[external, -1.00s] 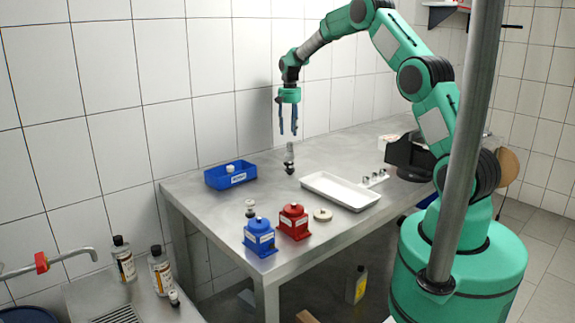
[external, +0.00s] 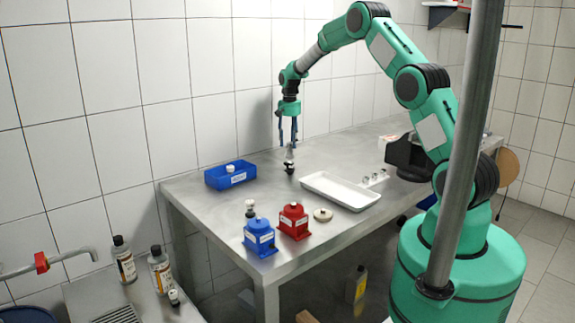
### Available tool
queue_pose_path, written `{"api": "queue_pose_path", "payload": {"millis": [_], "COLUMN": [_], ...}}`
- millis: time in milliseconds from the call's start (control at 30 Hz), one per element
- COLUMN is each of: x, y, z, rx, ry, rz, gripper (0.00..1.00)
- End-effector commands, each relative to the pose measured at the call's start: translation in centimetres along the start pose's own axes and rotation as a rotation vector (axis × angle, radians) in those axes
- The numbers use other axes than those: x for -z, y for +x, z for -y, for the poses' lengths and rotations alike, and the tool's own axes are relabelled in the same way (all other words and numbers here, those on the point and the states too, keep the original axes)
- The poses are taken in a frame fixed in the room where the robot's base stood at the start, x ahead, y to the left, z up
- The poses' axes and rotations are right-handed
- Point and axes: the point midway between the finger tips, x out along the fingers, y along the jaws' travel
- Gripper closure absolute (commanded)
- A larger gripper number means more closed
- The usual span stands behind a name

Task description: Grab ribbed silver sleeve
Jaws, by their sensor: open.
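A small upright silver piece with a dark base (external: 290,161) stands on the steel table, between the blue bin and the white tray. It looks like the ribbed silver sleeve, but its ribs are too small to make out. My gripper (external: 287,142) points straight down over it, with its two dark blue fingers apart. The fingertips reach about the top of the silver piece. I cannot tell whether they touch it.
A blue labelled bin (external: 231,175) is left of the silver piece, and a white tray (external: 340,191) is to its right. Small silver parts (external: 374,178) lie beyond the tray. A blue pump block (external: 259,238) and a red one (external: 293,221) stand near the front edge, beside a pale disc (external: 323,215).

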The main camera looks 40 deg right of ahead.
Motion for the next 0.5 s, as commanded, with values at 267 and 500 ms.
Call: {"api": "queue_pose_path", "payload": {"millis": [267, 500], "x": [0.0, 0.0], "y": [2.4, 2.5], "z": [0.0, 0.0], "rx": [0.000, 0.000], "ry": [0.000, 0.000], "rz": [-0.001, -0.001], "gripper": [0.57, 0.57]}}
